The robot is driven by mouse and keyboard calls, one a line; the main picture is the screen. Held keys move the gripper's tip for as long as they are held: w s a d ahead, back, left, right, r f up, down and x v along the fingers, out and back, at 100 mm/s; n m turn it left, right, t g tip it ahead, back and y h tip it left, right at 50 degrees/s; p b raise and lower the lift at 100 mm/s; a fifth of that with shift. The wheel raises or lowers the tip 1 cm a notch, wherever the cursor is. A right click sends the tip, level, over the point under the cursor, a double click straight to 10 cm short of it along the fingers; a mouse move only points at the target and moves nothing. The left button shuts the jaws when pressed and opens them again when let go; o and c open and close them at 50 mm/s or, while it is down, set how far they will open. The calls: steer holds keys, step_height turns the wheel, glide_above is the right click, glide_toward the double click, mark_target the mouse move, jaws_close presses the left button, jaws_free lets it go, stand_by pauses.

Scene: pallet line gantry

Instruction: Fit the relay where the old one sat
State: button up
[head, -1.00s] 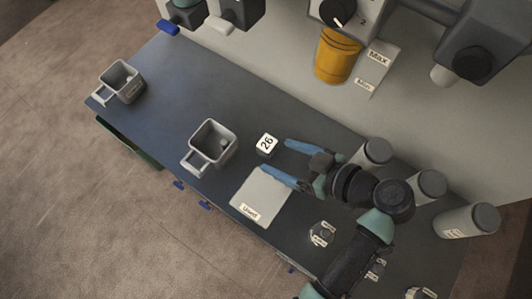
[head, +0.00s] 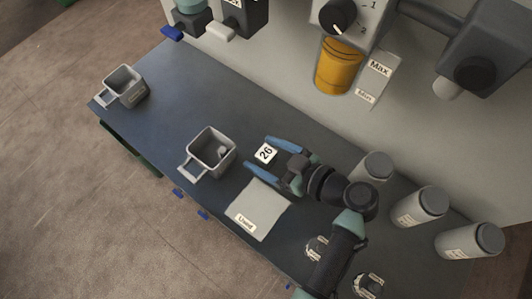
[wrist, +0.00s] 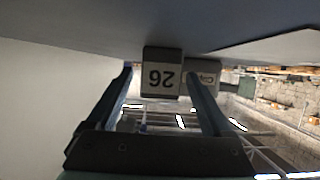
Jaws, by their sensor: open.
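A small dark block with a white top marked 26 (head: 265,153) stands on the dark bench; I cannot tell for sure that it is the relay. My gripper (head: 261,152) is open, its two blue fingers on either side of the block, with no clear contact. In the wrist view the block (wrist: 162,77) shows between the open fingers (wrist: 159,72), its 26 upside down. A pale mat labelled Used (head: 258,212) lies just below the gripper. I see no empty seat that is clearly the old one's place.
A grey handled bin (head: 193,163) stands left of the block, another (head: 108,97) at the far left. Several grey canisters, one here (head: 420,206), stand right of my arm. A yellow cup (head: 338,68) hangs under a dial box (head: 350,22). Bench between the bins is clear.

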steer(key=shift+c, duration=0.3)
jaws_close()
